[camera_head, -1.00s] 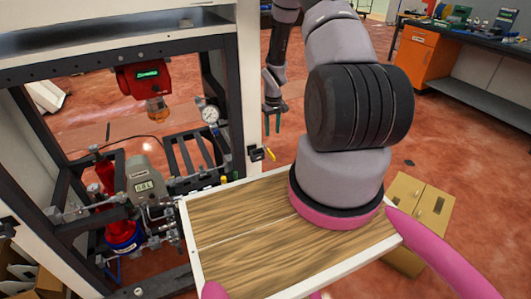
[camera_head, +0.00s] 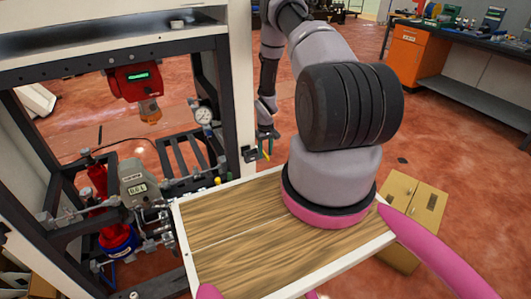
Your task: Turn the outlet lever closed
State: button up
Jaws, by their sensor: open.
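The outlet lever (camera_head: 266,155) is a small yellow handle. It sticks out to the right of a dark valve body (camera_head: 250,155) on the white front post of the dispenser frame. My gripper (camera_head: 267,142) hangs downward on the right side of that post, with its fingertips just above and beside the lever. The gripper is open and holds nothing that I can see. The fingers overlap the lever area in the picture, and I cannot tell whether they touch it.
The white post (camera_head: 242,90) stands close to the left of my gripper. Inside the frame are a red device (camera_head: 134,80), a round gauge (camera_head: 203,115) and a grey meter (camera_head: 134,185). A cardboard box (camera_head: 415,205) stands on the floor at the right.

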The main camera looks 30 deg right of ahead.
grip_shut()
dwell(1.4)
